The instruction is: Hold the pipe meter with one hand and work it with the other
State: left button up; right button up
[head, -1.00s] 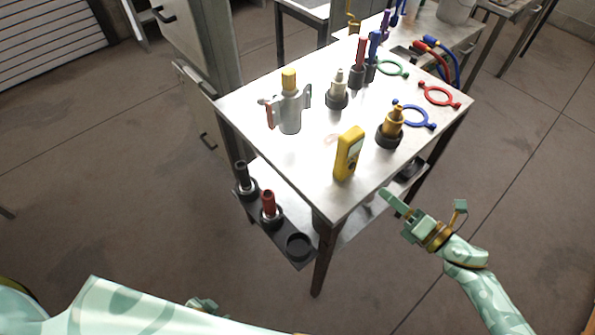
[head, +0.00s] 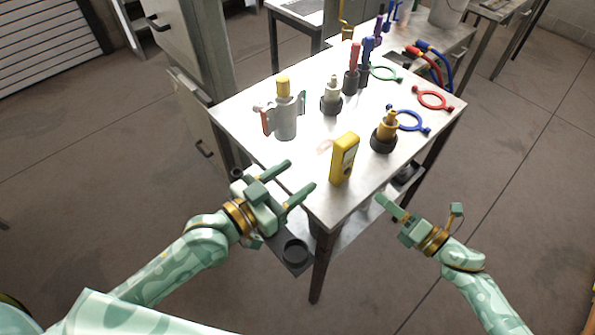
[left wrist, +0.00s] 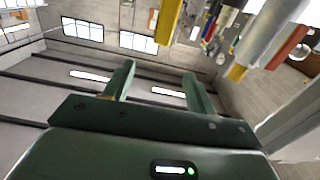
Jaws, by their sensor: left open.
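The pipe meter looks to be the yellow handheld device (head: 344,158) with a small grey screen, upright near the table's front corner. A yellow thing (left wrist: 168,20) at the top of the left wrist view is probably the same meter. My left gripper (head: 303,175) is open and empty at the table's front left edge, left of the meter and apart from it. Its two fingers also show in the left wrist view (left wrist: 158,82). My right gripper (head: 384,204) is beyond the front right edge, to the right of and below the meter. Its fingers overlap, so its opening is unclear.
On the metal table (head: 240,112) stand a grey canister with a yellow cap (head: 285,115), a brass fitting (head: 385,132) and a dark-based fitting (head: 331,97). Red (head: 432,91), blue and green rings lie at the right. A black holder (head: 295,252) sits below the left edge.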

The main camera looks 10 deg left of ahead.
aim_at(356, 133)
pick_arm(q)
jog(key=x, duration=1.6)
jog(key=shift+w+f, duration=0.1)
jog(key=shift+w, duration=0.05)
jog(key=c, duration=1.2)
pick_arm(e)
jog(key=shift+c, duration=0.3)
grip_shut()
